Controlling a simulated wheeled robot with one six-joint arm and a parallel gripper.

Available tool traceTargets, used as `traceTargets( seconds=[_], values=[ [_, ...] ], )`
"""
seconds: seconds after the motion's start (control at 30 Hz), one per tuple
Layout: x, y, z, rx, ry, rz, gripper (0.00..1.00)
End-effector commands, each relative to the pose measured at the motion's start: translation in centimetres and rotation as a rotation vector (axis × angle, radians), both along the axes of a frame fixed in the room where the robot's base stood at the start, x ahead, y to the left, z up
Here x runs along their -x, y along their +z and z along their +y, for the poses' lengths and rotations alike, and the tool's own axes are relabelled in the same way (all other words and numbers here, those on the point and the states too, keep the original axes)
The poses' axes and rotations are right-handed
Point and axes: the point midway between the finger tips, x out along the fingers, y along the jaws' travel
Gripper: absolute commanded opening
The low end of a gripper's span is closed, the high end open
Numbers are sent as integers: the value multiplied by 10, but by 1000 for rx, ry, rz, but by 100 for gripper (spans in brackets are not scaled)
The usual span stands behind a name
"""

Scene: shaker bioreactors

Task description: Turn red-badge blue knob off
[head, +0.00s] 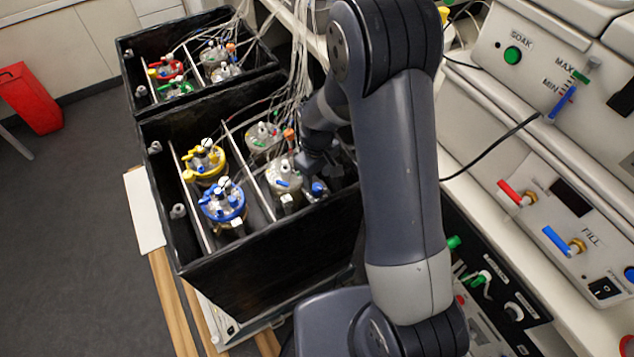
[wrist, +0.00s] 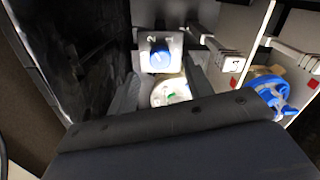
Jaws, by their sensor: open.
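In the wrist view a blue knob (wrist: 160,56) sits on a white plate marked with what looks like a 2. It also shows in the head view as a small blue spot (head: 318,187) inside the black box, below my wrist. My gripper (wrist: 165,88) is open and empty, with one dark finger on each side just short of the knob and plate. Red square badges (wrist: 233,83) show to the right on pale parts; I see none on the plate itself. In the head view my gripper (head: 325,168) is partly hidden inside the box.
A clear-lidded vessel (wrist: 170,92) lies below the knob, between my fingers. A blue-lidded vessel (head: 222,200) and a yellow-lidded vessel (head: 205,160) stand left in the black box (head: 260,255). Tubes (head: 300,65) hang close to my arm. A control panel (head: 560,200) is at right.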

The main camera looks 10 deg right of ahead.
Motion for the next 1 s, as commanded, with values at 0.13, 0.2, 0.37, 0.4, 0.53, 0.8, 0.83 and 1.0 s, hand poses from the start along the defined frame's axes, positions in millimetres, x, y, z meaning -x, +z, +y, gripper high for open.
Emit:
traceTargets(
  seconds=[0.13, 0.2, 0.37, 0.4, 0.53, 0.8, 0.83, 1.0],
  values=[
    [1, -22, 0, 1, 0, 3, 48],
    [0, -30, 0, 1, 0, 2, 48],
    [0, -40, 0, 0, 0, 0, 48],
    [0, -42, 0, 0, 0, 0, 48],
    [0, -43, 0, -1, 0, -1, 48],
    [0, -43, 0, -1, 0, -1, 40],
    [0, -43, 0, -1, 0, -1, 38],
    [0, -43, 0, -1, 0, -1, 24]
  ],
)
